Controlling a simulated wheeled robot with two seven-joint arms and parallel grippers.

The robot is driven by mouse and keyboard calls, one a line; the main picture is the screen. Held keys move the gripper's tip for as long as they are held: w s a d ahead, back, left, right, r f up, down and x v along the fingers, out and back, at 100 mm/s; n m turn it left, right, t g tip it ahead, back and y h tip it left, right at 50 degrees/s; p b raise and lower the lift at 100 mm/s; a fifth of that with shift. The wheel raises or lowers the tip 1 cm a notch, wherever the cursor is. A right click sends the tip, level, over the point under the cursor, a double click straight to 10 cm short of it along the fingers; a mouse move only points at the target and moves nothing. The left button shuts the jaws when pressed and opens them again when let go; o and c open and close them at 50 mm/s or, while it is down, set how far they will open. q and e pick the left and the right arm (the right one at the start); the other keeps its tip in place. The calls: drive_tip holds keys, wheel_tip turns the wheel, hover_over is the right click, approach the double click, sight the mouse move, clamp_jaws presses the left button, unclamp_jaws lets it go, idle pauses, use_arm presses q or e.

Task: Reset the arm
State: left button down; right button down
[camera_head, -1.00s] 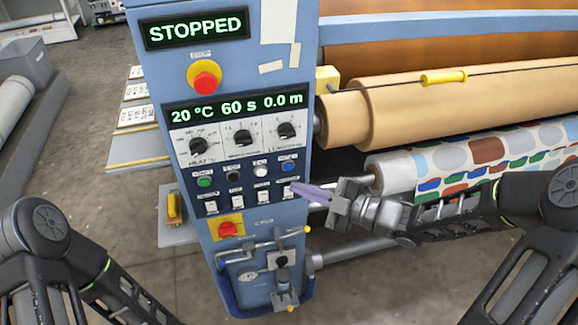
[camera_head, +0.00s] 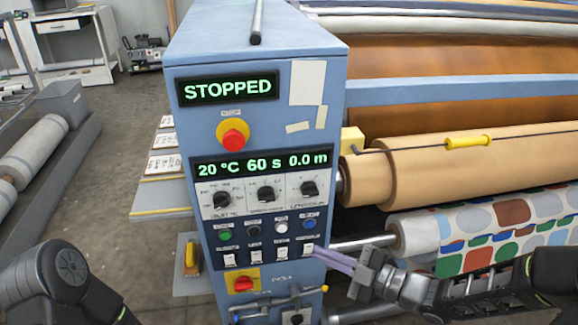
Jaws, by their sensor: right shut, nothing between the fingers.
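My right gripper (camera_head: 325,255) comes in from the right. Its thin purple fingers are shut with nothing between them, and their tips lie in front of or close beside the rightmost white rocker switch (camera_head: 308,250) on the blue control cabinet (camera_head: 190,120). I cannot tell whether they touch it. My left arm shows at the lower left, but its gripper is out of the picture. The upper display (camera_head: 227,88) reads STOPPED. The lower display (camera_head: 262,163) reads 20 °C, 60 s, 0.0 m.
A red stop button (camera_head: 233,138) on yellow sits above three knobs and a row of coloured buttons. A red rotary switch (camera_head: 243,284) is lower down. Tan rollers (camera_head: 480,170) and a patterned fabric roll (camera_head: 500,230) lie right of the cabinet. Grey floor is open at the left.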

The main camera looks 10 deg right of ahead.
drive_tip(key=w+d+f+m+t+h, duration=0.1)
drive_tip(key=w+d+f+m+h, duration=0.3)
drive_tip(key=m, duration=0.3)
drive_tip(key=s+f+m+g+h+p, duration=0.25)
drive_tip(key=s+f+m+h, duration=0.2)
drive_tip(key=f+m, duration=0.8)
drive_tip(key=s+a+f+m+g+p, duration=0.1)
drive_tip(key=s+a+f+g, duration=0.3)
drive_tip(key=s, duration=0.6)
drive_tip(key=s+a+f+m+g+p, duration=0.1)
drive_tip(key=s+a+f+g, duration=0.4)
drive_tip(key=s, duration=0.6)
drive_tip(key=x, duration=0.3)
drive_tip(key=shift+a+f, duration=0.15)
drive_tip(key=shift+a, duration=0.3)
drive_tip(key=shift+s, duration=0.1)
